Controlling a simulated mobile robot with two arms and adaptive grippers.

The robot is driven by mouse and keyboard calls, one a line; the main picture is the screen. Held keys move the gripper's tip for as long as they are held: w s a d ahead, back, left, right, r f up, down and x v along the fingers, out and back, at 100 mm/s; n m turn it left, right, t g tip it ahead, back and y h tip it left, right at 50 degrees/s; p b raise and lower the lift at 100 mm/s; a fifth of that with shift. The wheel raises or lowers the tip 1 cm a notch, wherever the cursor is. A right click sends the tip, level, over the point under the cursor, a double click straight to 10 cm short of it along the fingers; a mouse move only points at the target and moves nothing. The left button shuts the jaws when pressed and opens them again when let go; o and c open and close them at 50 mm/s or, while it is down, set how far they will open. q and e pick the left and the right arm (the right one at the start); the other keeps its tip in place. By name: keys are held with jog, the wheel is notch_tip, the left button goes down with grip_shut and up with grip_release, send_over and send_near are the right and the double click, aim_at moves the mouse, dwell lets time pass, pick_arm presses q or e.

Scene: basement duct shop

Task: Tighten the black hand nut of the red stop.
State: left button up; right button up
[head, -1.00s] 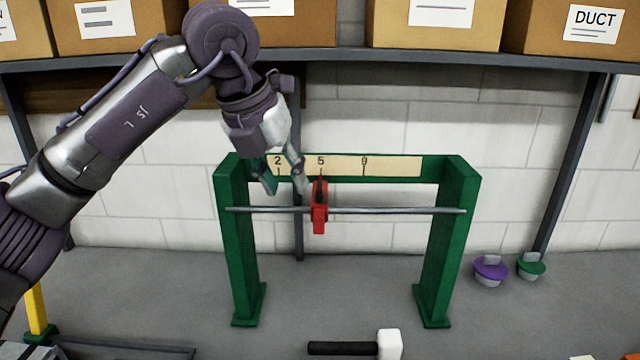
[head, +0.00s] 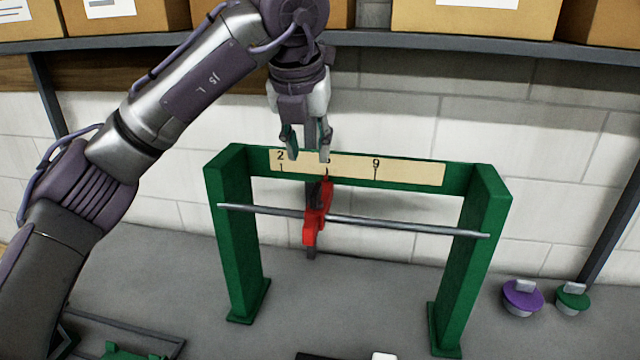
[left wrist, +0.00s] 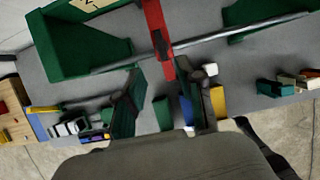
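The red stop (head: 313,228) sits on the grey rod (head: 400,225) of the green frame (head: 487,215), below the scale strip (head: 410,170). Its black hand nut (head: 321,193) shows as a dark part on its upper front. In the left wrist view the red stop (left wrist: 154,18) is at the top, with the dark nut (left wrist: 160,43) on it. My left gripper (head: 309,156) points down in front of the scale, above the stop, and hides the 5 mark. Its fingers are apart and empty; they also show in the left wrist view (left wrist: 168,103). My right gripper is out of view.
A purple-topped item (head: 522,297) and a green-topped item (head: 572,300) stand right of the frame. A mallet's white head (head: 384,356) shows at the bottom edge. A shelf (head: 450,45) with cardboard boxes runs above. The bench between the frame's posts is largely clear.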

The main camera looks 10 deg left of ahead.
aim_at(315, 190)
pick_arm(q)
jog(key=p+x, duration=0.1)
jog(key=x, duration=0.4)
jog(key=p+x, duration=0.1)
jog(key=x, duration=0.4)
jog(key=shift+w+d+r+p, duration=0.1)
jog(key=shift+d+p, duration=0.1)
jog(key=shift+p, duration=0.1)
jog(key=shift+a+f, duration=0.15)
jog(key=shift+f, duration=0.3)
jog(key=shift+w+f, duration=0.1)
jog(key=shift+w, duration=0.05)
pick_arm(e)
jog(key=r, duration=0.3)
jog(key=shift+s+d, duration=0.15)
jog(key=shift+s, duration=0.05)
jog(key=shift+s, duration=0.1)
pick_arm(q)
jog(key=c, duration=0.7)
grip_shut()
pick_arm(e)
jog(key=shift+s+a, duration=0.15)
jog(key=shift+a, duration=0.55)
